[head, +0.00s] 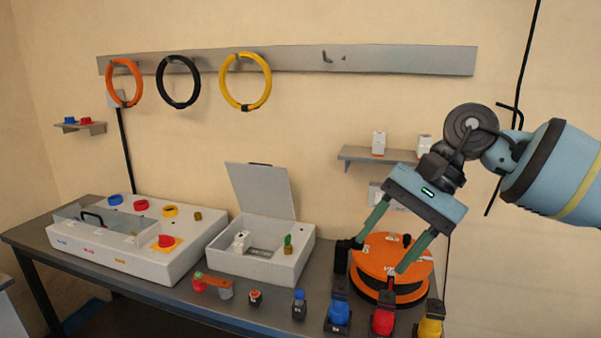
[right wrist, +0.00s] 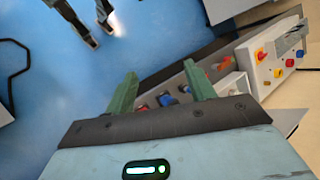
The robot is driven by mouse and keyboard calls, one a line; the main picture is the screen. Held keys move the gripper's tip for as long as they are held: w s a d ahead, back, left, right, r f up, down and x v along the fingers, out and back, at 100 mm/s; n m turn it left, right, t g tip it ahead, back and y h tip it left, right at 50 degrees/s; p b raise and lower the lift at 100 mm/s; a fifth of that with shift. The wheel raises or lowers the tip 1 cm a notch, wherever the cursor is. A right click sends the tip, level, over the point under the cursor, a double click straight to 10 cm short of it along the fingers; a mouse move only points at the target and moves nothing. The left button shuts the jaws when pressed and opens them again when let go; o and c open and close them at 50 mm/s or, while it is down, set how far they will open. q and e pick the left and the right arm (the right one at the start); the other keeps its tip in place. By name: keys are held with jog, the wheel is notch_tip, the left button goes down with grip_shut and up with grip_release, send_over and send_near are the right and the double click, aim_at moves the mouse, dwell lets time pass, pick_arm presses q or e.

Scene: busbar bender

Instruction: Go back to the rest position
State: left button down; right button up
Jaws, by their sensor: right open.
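My right gripper (head: 378,246) is open, its two green fingers spread wide and pointing down. In the head view it shows in front of the round orange busbar bender (head: 375,255) at the right end of the table. I cannot tell from the pictures whether a finger touches the bender. In the right wrist view the two green fingers (right wrist: 160,92) are apart with nothing held between them. My left gripper is not in the head view.
The dark table (head: 190,300) carries a white control box (head: 190,245), an open-lidded white box (head: 250,265) and several coloured parts along its front edge, including a red one (head: 383,320). Cable rings hang on a wall rail (head: 400,60). A small shelf (head: 365,155) sits behind my right arm.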

jog(key=s+a+f+m+g+y, duration=0.1)
jog(key=s+a+f+m+y, duration=0.1)
jog(key=a+f+m+y, duration=0.35)
jog(key=s+a+f+m+g+y, duration=0.1)
jog(key=s+a+f+m+y, duration=0.1)
jog(key=a+m+y, duration=0.6)
jog(key=w+d+f+n+t+h, duration=0.1)
jog(key=d+f+n+t+h, duration=0.4)
jog(key=f+n+t, duration=0.95)
jog(key=d+f+n+t+h, duration=0.45)
jog(key=f+n+t, duration=0.2)
jog(key=n, duration=1.45)
jog(key=s+d+f+m+g+h, duration=0.3)
jog(key=s+f+m, duration=0.4)
jog(key=s+f, duration=0.3)
jog(key=s+d+f+m+g+h, duration=0.4)
jog(key=s+d+f+m+h, duration=0.2)
jog(key=s+f, duration=0.4)
notch_tip(320, 180, down, 3)
jog(key=d+m, duration=0.1)
jog(key=d, duration=0.1)
jog(key=shift+s+d+r+g, duration=0.15)
jog(key=shift+s+d+g, duration=0.15)
